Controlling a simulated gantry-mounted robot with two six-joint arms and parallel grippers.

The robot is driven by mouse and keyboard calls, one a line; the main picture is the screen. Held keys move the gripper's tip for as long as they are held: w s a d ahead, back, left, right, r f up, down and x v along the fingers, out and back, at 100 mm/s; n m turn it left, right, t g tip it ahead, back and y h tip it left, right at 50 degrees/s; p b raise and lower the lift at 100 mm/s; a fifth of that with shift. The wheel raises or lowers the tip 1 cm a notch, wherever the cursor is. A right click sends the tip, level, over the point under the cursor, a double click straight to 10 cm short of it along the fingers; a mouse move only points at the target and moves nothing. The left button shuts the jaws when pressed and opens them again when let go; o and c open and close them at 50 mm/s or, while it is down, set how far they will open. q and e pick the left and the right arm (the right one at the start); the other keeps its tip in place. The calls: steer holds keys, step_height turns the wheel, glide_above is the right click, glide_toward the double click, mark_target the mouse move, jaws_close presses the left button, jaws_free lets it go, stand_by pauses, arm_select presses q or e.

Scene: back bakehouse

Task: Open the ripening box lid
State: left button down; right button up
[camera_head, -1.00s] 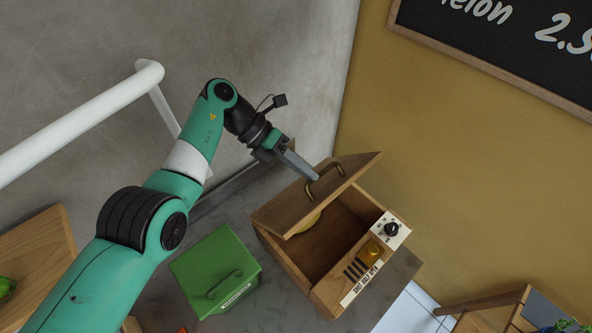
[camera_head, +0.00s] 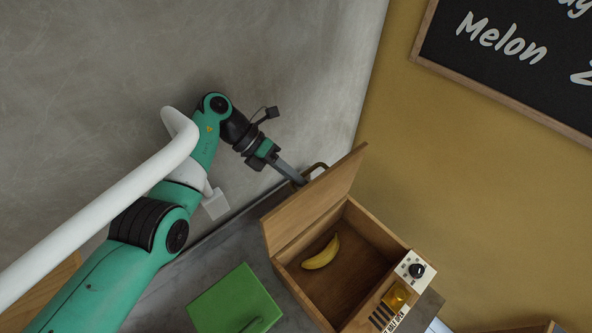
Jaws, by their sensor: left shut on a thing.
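The ripening box (camera_head: 370,232) is a wooden box on the grey counter, seen from above in the head view. Its wooden lid (camera_head: 318,207) stands raised, tilted up on the left side of the box. The front panel carries a black knob (camera_head: 416,270) and an amber part (camera_head: 396,296). My right gripper is not in view.
A green box (camera_head: 234,299) stands on the counter (camera_head: 222,254) left of the ripening box. A white rail (camera_head: 95,222) crosses in front of my left arm. A chalkboard (camera_head: 510,60) hangs on the yellow wall.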

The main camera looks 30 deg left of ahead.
arm_select(q)
steer(key=shift+s+f, duration=0.2)
steer(key=shift+f, duration=0.05)
steer(key=c, duration=0.9)
jaws_free()
steer(key=shift+s, duration=0.2)
steer(key=shift+w+r, duration=0.1)
steer(key=shift+r, duration=0.05)
